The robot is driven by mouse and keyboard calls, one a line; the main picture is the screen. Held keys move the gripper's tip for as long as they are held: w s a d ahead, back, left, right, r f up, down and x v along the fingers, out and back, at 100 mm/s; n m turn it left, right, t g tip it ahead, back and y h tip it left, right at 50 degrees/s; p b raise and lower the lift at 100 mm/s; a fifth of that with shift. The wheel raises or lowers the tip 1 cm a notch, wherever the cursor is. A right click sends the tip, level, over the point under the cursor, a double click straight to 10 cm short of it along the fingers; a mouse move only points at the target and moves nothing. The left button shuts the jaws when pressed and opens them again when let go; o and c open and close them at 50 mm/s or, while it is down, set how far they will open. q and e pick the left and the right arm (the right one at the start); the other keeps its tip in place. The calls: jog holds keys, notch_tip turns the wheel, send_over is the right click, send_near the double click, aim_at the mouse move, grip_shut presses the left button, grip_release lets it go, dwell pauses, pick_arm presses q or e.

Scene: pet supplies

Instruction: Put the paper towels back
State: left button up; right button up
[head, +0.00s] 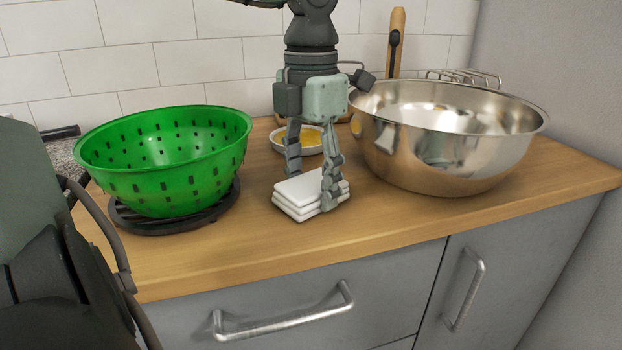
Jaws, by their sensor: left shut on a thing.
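The paper towels (297,208) are a small stack of white folded sheets on the wooden counter, in the middle of the head view. My left gripper (311,188) points down over the stack with one finger on each side. It is shut on the paper towels, which sit at the counter surface; I cannot tell whether they are slightly raised. The near finger covers the right part of the stack. My right gripper is not in view.
A green colander (165,165) stands on a dark round trivet (180,222) to the left. A large steel bowl (450,140) stands to the right. Behind the gripper are a small dish with yellow contents (305,140) and a wooden-handled item (396,40). The counter front (290,245) is clear.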

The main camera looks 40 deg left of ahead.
aim_at(311, 183)
pick_arm(q)
jog(key=shift+f, duration=0.1)
jog(key=o, duration=1)
jog(key=shift+o, duration=0.4)
notch_tip(311, 183, up, 12)
jog(key=shift+r+p, duration=0.2)
jog(key=shift+p, duration=0.15)
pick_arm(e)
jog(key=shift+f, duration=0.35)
